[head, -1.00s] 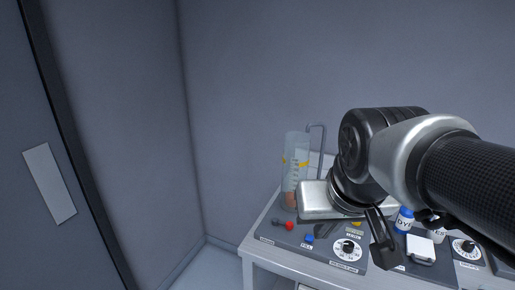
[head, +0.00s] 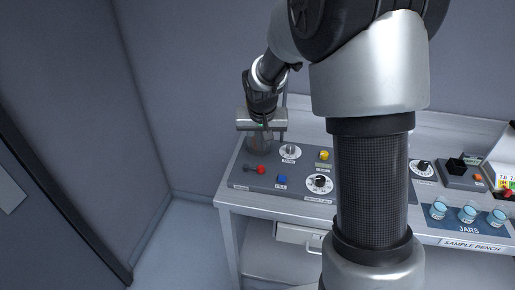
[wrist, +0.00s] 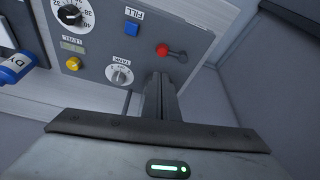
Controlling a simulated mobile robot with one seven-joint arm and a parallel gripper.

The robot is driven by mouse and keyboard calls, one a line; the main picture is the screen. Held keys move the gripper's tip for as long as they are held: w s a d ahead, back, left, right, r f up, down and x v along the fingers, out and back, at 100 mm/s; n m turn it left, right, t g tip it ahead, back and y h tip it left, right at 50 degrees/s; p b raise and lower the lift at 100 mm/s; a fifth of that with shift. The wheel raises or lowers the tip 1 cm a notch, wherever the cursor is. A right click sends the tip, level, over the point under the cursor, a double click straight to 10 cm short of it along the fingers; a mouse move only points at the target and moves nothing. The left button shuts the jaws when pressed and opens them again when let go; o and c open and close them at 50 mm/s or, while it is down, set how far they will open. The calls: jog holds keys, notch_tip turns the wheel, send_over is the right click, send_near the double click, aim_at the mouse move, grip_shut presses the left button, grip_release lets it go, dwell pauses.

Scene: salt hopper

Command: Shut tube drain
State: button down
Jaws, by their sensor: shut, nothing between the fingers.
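A small lever with a red ball (head: 261,169) lies on the front left of the grey control panel. Its red ball also shows in the wrist view (wrist: 162,49), just beyond my fingertips, with a dark rod running right from it. I cannot tell whether this lever works the drain. My gripper (wrist: 162,78) is shut and empty, above the panel and apart from the red ball.
A blue button (head: 282,180), a yellow button (head: 324,155) and white dials (head: 319,183) sit close by on the panel. A blue bottle (wrist: 14,69) is at the left in the wrist view. Jars (head: 467,213) stand at the right of the bench. My arm hides the bench's middle.

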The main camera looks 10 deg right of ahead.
aim_at(261, 167)
jog(key=shift+f, duration=0.1)
jog(key=x, duration=1)
jog(key=shift+s+m+b, duration=0.35)
jog(key=shift+m+b, duration=0.35)
jog(key=shift+b, duration=0.05)
dwell(0.3)
jog(key=m+b, duration=0.1)
jog(key=s+m+h+b, duration=0.1)
jog(key=shift+a+f+g+b, duration=0.15)
jog(key=shift+a+g+b, duration=0.15)
jog(key=m, duration=0.1)
jog(key=s+m+h+b, duration=0.1)
jog(key=m, duration=0.1)
jog(key=shift+a+g, duration=0.25)
jog(key=shift+g, duration=0.05)
jog(key=m, duration=0.1)
jog(key=s+m, duration=0.1)
jog(key=m, duration=0.1)
jog(key=a+m+g, duration=0.1)
jog(key=shift+s+a+r+m+h, duration=0.1)
jog(key=shift+s+r+m+h, duration=0.2)
jog(key=shift+h, duration=0.1)
jog(key=m, duration=0.1)
jog(key=a+m+g+p, duration=0.1)
jog(key=m, duration=0.2)
jog(key=shift+s+a+f+g+p, duration=0.1)
jog(key=shift+s+a+g+p, duration=0.2)
jog(key=shift+s+a+p, duration=0.1)
